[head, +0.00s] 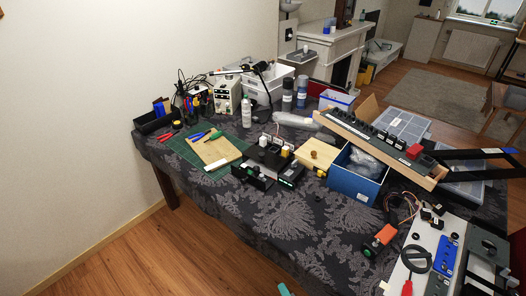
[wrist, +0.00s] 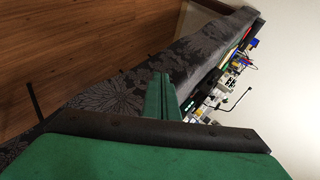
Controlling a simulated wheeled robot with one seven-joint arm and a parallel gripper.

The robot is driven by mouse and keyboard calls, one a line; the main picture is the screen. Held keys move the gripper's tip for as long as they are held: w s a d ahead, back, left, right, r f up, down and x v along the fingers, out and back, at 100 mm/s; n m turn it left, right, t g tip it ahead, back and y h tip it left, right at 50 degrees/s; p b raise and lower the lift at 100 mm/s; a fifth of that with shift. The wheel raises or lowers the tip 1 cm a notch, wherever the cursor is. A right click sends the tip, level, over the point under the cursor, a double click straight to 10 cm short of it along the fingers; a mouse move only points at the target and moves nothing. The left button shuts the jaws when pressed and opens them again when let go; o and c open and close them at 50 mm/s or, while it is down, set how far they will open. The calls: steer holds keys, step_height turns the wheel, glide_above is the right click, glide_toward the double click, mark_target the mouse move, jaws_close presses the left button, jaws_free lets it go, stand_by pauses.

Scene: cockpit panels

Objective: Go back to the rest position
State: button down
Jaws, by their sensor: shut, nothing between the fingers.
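My gripper (wrist: 162,98) shows in the wrist view with its green fingers pressed together and nothing between them. It is in the air, apart from the table. In the head view only a small green tip (head: 284,289) shows at the bottom edge, in front of the table; it looks like my gripper's end. The rest of my arm is out of that view. The table (head: 240,203) has a dark patterned cloth, and its front edge lies beyond the tip. In the wrist view the cloth (wrist: 110,88) runs diagonally behind my fingers.
A blue box (head: 352,187), a long switch panel (head: 375,142) and a white panel (head: 425,255) crowd the table's right side. A green mat (head: 188,153) and small devices lie at left and middle. The wooden floor (head: 150,255) in front is clear.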

steer(key=s+a+f+n+t+h, duration=0.1)
steer(key=s+n+h, duration=0.1)
steer(key=s, duration=0.4)
steer(key=s+a+f+n+h, duration=0.1)
steer(key=s+h, duration=0.1)
steer(key=s, duration=0.5)
steer(key=s+a+r+n+t, duration=0.3)
steer(key=s+r+n, duration=0.4)
steer(key=s+r, duration=0.4)
steer(key=shift+s+a+r+n+t+y, duration=0.2)
steer(key=shift+a+r+n+t+y, duration=0.25)
steer(key=shift+a, duration=0.45)
